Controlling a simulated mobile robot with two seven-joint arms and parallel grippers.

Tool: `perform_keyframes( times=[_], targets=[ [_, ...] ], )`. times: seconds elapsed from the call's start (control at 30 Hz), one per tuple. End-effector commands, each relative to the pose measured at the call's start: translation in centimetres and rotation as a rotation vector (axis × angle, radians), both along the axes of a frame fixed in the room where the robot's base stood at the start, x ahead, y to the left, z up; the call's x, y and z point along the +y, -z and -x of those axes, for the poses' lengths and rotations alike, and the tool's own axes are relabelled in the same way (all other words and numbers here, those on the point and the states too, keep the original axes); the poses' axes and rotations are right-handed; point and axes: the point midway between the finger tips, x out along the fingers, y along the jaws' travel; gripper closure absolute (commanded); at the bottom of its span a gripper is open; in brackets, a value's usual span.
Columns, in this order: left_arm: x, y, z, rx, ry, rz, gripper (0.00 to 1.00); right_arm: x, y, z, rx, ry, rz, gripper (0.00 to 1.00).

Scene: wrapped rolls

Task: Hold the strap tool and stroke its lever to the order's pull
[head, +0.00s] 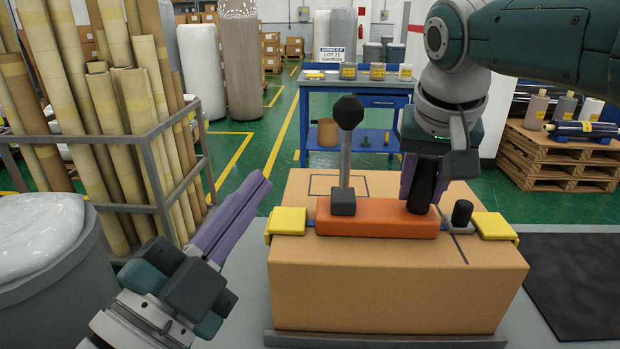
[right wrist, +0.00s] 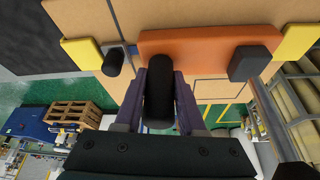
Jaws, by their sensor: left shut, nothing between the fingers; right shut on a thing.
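The strap tool (head: 378,222) is an orange block lying on top of a cardboard box (head: 400,285). Its lever (head: 346,160) stands upright on the left end, with a black ball knob on top and a grey block at its foot. A black upright grip (head: 421,187) rises from the tool's right part. My right gripper (head: 424,188) is shut on this grip; the grip (right wrist: 158,95) also shows between the purple fingers in the right wrist view. My left gripper (head: 252,192) is shut and empty, left of the box and apart from the lever.
Yellow corner pieces (head: 287,221) and a blue strap sit at the box's top edges. A small black knob (head: 462,212) stands right of the tool. A blue bench (head: 355,85) stands behind.

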Motion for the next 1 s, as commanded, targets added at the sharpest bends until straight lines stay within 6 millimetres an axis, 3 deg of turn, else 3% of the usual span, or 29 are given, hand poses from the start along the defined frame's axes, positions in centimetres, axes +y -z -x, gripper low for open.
perform_keyframes(
  times=[0.47,0.5,0.8,1.0],
  targets=[
    [0.00,0.02,0.00,0.000,0.000,0.000,1.00,-0.01,0.19,0.12,0.005,0.000,0.000,1.00],
    [0.00,0.02,0.00,0.000,0.000,0.000,1.00,-0.01,0.19,0.12,0.005,0.000,0.000,0.59],
    [-0.01,0.01,0.00,0.000,0.000,0.000,1.00,0.01,0.07,0.04,0.002,0.000,0.000,0.26],
    [0.00,0.00,0.00,0.000,0.000,0.000,1.00,0.00,0.03,0.02,0.001,0.000,0.000,0.26]
  ],
)
